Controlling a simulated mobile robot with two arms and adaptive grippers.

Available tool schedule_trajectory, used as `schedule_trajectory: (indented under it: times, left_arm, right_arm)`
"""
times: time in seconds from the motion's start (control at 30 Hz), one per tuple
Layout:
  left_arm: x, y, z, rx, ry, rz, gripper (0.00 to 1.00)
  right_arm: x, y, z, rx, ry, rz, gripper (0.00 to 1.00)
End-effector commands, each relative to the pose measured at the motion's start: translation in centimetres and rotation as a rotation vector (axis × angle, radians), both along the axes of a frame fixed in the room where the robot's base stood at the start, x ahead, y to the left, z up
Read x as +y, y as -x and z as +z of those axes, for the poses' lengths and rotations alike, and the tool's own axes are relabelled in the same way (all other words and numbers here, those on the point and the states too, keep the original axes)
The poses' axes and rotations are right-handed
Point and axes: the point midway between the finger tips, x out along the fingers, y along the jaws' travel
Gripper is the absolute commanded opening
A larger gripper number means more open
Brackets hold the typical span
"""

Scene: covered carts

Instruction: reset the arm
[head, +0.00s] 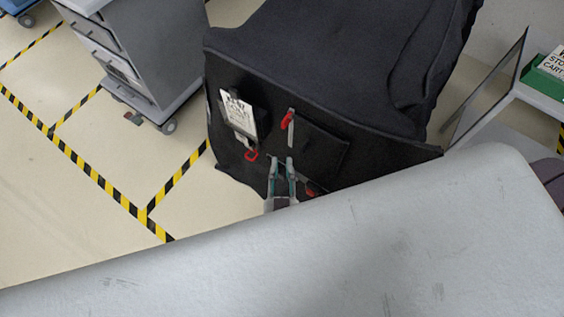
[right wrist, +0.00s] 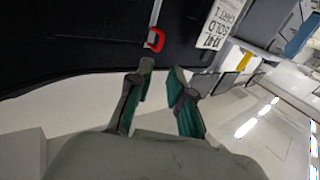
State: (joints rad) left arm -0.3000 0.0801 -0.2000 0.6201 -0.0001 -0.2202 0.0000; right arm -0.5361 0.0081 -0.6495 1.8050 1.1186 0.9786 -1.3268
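A cart under a black fabric cover (head: 330,50) stands in front of me. Its front carries a white label card (head: 238,115), a grey strip with a red tab (head: 287,120), a red ring pull (head: 251,155) and another red piece (head: 310,192). My right gripper (head: 282,162) is in front of the cover's lower part, its fingers apart with nothing between them. In the right wrist view, the open fingers (right wrist: 160,72) point toward the black cover, and a red pull (right wrist: 155,40) on a grey strip is just beyond the tips. Contact with the cover cannot be told. My left gripper is not in view.
A grey drawer cabinet (head: 150,55) on casters stands to the left. A rack (head: 530,95) with a green box (head: 548,80) stands at the right. The floor at left, with yellow-black tape (head: 90,170), is clear. A large pale surface hides the bottom of the head view.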

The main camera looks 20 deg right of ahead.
Motion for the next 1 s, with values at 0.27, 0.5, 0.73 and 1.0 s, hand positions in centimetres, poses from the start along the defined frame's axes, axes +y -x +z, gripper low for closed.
schedule_trajectory:
  times: [0.27, 0.5, 0.73, 1.0]
  left_arm:
    - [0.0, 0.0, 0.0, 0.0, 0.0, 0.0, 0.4]
    - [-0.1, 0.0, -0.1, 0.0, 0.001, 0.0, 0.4]
    - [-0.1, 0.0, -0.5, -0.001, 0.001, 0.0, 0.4]
    - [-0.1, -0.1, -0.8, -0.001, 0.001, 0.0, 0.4]
  right_arm:
    - [0.0, 0.0, 0.0, 0.0, 0.0, 0.0, 0.2]
    - [1.2, -0.7, -3.2, 0.011, 0.037, 0.109, 0.2]
    - [3.0, 0.5, -18.6, 0.264, 0.092, 0.477, 0.2]
    - [-2.6, 9.5, -36.2, 0.816, 0.037, 0.625, 0.2]
